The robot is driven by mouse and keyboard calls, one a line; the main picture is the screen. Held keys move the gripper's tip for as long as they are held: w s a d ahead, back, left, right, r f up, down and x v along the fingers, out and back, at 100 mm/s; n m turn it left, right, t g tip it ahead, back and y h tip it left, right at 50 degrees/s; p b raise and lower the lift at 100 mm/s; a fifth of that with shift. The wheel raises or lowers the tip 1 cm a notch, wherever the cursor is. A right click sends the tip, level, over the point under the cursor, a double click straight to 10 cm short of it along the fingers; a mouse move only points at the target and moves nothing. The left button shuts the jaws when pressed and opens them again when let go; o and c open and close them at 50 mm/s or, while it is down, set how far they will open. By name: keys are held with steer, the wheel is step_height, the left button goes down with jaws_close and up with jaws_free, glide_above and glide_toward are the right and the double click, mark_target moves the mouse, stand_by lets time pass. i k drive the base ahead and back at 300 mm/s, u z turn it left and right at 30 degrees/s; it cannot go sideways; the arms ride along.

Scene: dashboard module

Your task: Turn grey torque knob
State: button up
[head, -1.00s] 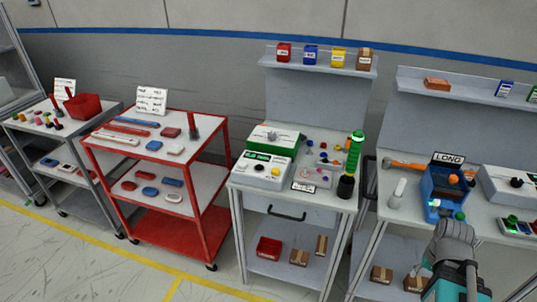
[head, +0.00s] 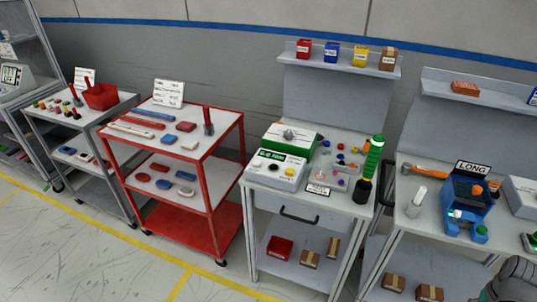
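A small grey knob (head: 288,134) sits on top of a green-and-white box (head: 291,142) at the back left of the middle workbench's top. Its label is too small to read, so I cannot confirm that it is the torque knob. My gripper (head: 514,272) shows only in part at the lower right corner, cut off by the frame edge. It is far to the right of the knob and touches nothing that I can see. Its fingers are too unclear to tell open from shut.
A white control box (head: 275,170) with a green display stands in front of the green box. A green stack light (head: 372,158) stands on the bench's right. A blue bin (head: 470,203) labelled LONG sits on the right bench. A red cart (head: 222,170) stands left; the floor in front is clear.

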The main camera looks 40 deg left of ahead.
mark_target(288, 135)
steer(key=u, duration=0.1)
steer(key=k, duration=1.4)
steer(key=u, duration=1.2)
steer(key=i, duration=1)
steer(key=z, duration=0.05)
